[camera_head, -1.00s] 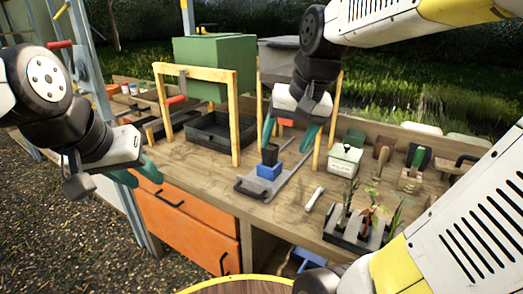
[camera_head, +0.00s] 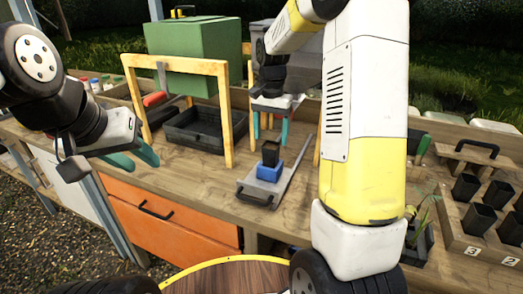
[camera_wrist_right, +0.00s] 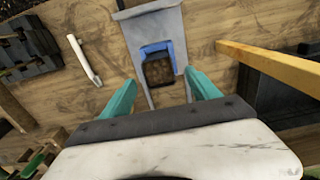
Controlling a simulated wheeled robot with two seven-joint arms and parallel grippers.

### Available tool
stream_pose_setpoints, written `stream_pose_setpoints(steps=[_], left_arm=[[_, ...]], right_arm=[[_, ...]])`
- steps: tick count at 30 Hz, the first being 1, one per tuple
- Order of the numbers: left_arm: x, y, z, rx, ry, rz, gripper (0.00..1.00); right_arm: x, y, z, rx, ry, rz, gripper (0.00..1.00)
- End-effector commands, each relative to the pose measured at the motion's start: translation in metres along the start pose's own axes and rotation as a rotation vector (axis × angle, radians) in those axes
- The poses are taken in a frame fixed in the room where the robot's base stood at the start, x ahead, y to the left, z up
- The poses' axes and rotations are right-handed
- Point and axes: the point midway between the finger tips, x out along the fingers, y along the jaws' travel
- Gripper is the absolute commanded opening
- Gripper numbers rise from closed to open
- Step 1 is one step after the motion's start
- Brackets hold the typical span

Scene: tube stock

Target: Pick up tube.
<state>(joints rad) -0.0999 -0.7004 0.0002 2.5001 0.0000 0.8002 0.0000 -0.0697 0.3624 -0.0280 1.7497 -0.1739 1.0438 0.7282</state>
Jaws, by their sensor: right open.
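A small black tube pot (camera_head: 271,153) stands upright in a blue holder (camera_head: 270,172) on a grey metal plate (camera_head: 248,188) on the bench. In the right wrist view the tube (camera_wrist_right: 158,71) shows dark soil at its top. My right gripper (camera_head: 270,130) is open with teal fingers. In the head view it hangs just behind and above the tube. In the wrist view the tube appears between the fingers (camera_wrist_right: 161,84), with no contact visible. My left gripper (camera_head: 144,165) is open and empty, off to the left near the bench's front edge.
A yellow wooden frame (camera_head: 229,120) and a black tray (camera_head: 196,131) stand left of the tube. A wooden rack (camera_head: 453,232) with several black pots is at the right. A white stick-like tool (camera_wrist_right: 85,60) lies beside the plate. My right arm hides part of the bench.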

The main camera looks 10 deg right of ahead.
Motion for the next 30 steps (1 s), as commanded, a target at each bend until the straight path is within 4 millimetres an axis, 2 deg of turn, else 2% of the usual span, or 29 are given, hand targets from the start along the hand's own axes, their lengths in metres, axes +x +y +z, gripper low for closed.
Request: stream_pose_setpoints(steps=[3,8,17,27,30], left_arm=[[0.000,0.000,0.000,0.000,0.000,0.000,0.36],[0.000,0.000,0.000,0.000,0.000,0.000,0.36],[0.000,0.000,0.000,0.000,0.000,0.000,0.36],[0.000,0.000,0.000,0.000,0.000,0.000,0.36],[0.000,0.000,0.000,0.000,0.000,0.000,0.36]], right_arm=[[0.020,0.002,0.002,0.000,-0.003,0.003,0.70],[0.039,0.001,0.002,-0.002,-0.002,0.002,0.70],[0.043,0.001,0.002,-0.002,0.000,0.000,0.69],[0.043,0.001,0.002,-0.002,0.001,-0.001,0.03],[0.043,0.001,0.002,-0.002,0.001,-0.001,0.00]])
